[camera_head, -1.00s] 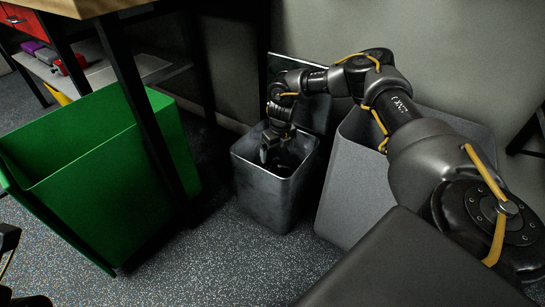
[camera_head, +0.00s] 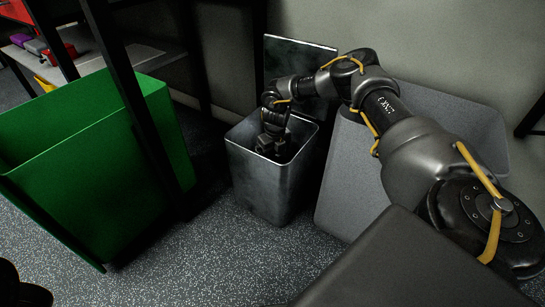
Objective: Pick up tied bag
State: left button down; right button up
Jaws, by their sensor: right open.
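A grey metal bin (camera_head: 262,182) stands on the floor in the middle of the view, its lid (camera_head: 300,62) raised behind it. My right gripper (camera_head: 271,149) points down into the mouth of the bin, open. Its fingertips are dark and hard to make out against the shadowed inside. I cannot make out the tied bag; the bin's inside is dark and partly covered by the gripper and the near wall. My left gripper does not show; only dark rounded parts appear at the lower left corner.
A large green bin (camera_head: 105,165) stands to the left, behind a black table leg (camera_head: 135,110). A grey container (camera_head: 350,190) stands close on the right, under my right arm. Speckled floor (camera_head: 200,260) is free in front. A wall is behind.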

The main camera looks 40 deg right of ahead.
jog(key=shift+s+r, duration=0.15)
jog(key=c, duration=2.1)
